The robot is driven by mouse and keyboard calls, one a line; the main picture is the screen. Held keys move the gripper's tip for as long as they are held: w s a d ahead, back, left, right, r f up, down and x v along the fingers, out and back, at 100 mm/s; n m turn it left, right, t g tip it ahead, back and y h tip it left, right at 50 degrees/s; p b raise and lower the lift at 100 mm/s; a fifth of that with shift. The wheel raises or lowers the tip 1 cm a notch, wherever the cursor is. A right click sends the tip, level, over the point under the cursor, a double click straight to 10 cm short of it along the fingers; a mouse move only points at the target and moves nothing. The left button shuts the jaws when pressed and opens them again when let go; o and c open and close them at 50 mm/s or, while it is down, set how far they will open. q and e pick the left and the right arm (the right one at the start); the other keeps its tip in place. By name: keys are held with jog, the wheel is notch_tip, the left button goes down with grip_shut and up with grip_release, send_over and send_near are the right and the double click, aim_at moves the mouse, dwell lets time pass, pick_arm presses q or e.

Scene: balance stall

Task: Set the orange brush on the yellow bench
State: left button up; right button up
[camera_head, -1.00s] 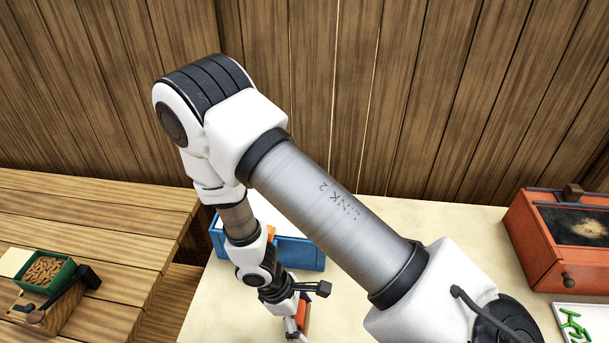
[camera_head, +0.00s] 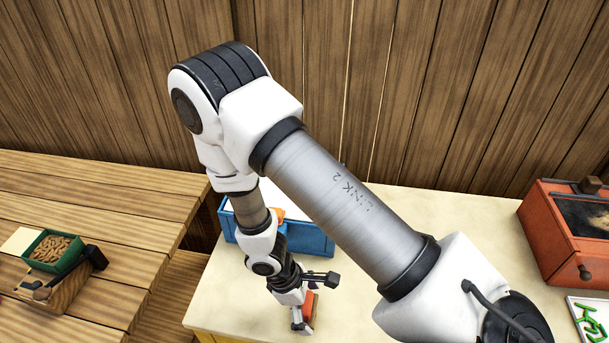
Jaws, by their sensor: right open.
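My right gripper (camera_head: 301,326) is low in the middle of the head view, pointing down at a cream tabletop with a yellow side, which looks like the yellow bench (camera_head: 225,307). It is open. A small orange-red piece (camera_head: 310,304) shows just beside the gripper, partly hidden by it; it may be the orange brush, but I cannot tell for sure, nor whether they touch. Another orange bit (camera_head: 277,214) shows at the blue box behind my wrist, mostly hidden. My left gripper is not in view.
The blue box (camera_head: 305,240) stands at the back of the tabletop. A red box (camera_head: 551,240) and a white tray with green pieces (camera_head: 590,318) are at the right. A wooden bench (camera_head: 110,215) at the left holds a green tray (camera_head: 35,238) of brown pieces.

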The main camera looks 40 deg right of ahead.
aim_at(307, 301)
jog(key=p+v, duration=0.2)
jog(key=v, duration=0.3)
jog(key=shift+w+r, duration=0.15)
jog(key=shift+r, duration=0.15)
jog(key=v, duration=0.6)
jog(key=shift+a, duration=0.1)
